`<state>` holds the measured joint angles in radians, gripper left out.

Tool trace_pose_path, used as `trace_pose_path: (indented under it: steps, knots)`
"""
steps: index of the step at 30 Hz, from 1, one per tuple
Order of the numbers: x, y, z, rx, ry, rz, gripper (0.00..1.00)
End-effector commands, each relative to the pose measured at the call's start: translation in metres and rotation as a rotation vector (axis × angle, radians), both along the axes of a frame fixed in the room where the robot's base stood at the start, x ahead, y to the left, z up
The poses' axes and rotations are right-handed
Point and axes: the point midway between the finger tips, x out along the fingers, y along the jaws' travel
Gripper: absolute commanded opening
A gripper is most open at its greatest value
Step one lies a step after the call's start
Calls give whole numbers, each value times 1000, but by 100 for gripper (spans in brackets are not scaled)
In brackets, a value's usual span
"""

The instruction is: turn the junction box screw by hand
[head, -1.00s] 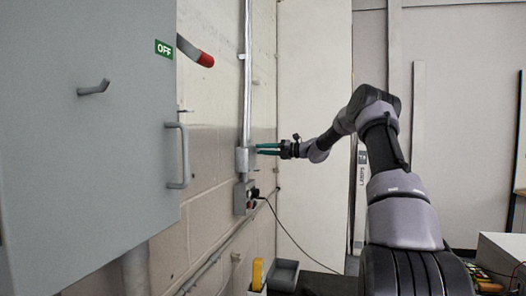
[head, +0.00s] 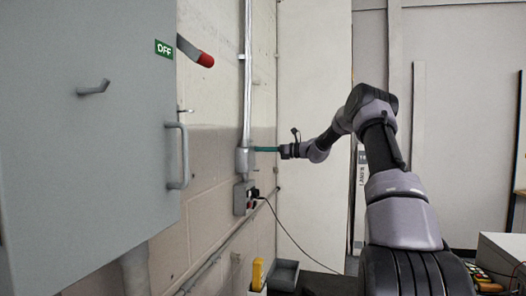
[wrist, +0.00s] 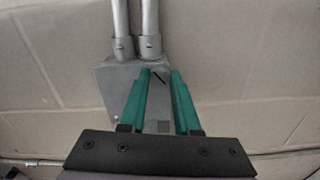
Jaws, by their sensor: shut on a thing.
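The junction box (head: 245,160) is a grey box on the wall at the lower end of the vertical conduit. In the wrist view the box (wrist: 114,88) looks tilted, with two conduit stubs above it. My gripper (head: 254,150) reaches it from the right, its green fingertips at the box's face. In the wrist view my gripper (wrist: 160,74) has its two green fingers a small gap apart, on either side of the screw (wrist: 158,76). The screw shows only as a small grey patch with a dark slanted line, and the fingers are shut on it.
A large grey cabinet (head: 85,190) with a handle, a red-tipped lever (head: 205,60) and an OFF sign fills the left. A socket box (head: 240,199) with a black cable is below the junction box. Grey bins (head: 284,276) stand below.

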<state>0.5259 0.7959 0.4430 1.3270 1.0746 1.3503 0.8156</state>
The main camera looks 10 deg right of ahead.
Motion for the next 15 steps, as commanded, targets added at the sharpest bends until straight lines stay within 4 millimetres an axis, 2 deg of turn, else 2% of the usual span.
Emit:
trace_pose_path:
  steps: [15]
  knots:
    - [0, -1, -1, -246, -422, -1, 0]
